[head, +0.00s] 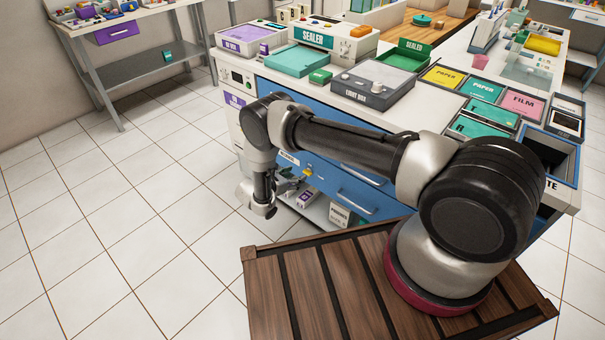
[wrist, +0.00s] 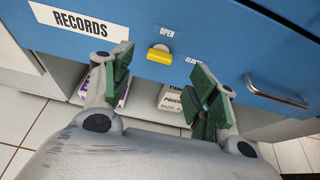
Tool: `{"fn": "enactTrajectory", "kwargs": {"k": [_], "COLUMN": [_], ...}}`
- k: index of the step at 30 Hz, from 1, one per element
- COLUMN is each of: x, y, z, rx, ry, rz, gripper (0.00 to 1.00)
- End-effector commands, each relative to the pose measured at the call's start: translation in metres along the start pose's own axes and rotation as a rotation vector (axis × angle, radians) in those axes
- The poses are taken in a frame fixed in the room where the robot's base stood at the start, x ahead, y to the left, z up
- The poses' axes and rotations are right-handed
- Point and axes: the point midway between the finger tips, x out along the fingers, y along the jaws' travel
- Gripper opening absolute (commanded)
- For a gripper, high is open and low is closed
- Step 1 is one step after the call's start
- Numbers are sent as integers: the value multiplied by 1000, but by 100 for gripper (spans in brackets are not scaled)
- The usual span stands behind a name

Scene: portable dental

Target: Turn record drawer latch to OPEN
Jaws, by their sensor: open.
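The record drawer latch is a small yellow knob (wrist: 160,54) on a blue drawer front (wrist: 215,35) in the wrist view. The word OPEN is printed above it and a partly hidden label, seemingly CLOSED, lies to its right. A RECORDS label (wrist: 80,21) is on the left. My gripper (wrist: 163,85) is open and empty, its green-padded fingers on either side of and below the latch, apart from it. In the head view the yellow latch (head: 308,172) shows small on the blue cabinet, and my arm covers part of the drawer front.
A metal drawer handle (wrist: 277,92) sticks out right of the latch. Below is an open shelf with boxes, one white (head: 339,215). The counter above holds a light box (head: 372,84) and trays. Tiled floor (head: 130,220) is clear at left.

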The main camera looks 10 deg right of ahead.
Motion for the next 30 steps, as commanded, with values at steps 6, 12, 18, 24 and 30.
{"fn": "enactTrajectory", "kwargs": {"k": [6,12,18,24,30], "x": [39,61,65,64,64], "y": [-2,-1,-1,-1,-1], "z": [0,0,0,0,0], "rx": [1,2,1,1,1], "ry": [1,1,1,1,1], "rz": [-3,-2,-2,-2,-2], "gripper": [59,59,59,44,13]}}
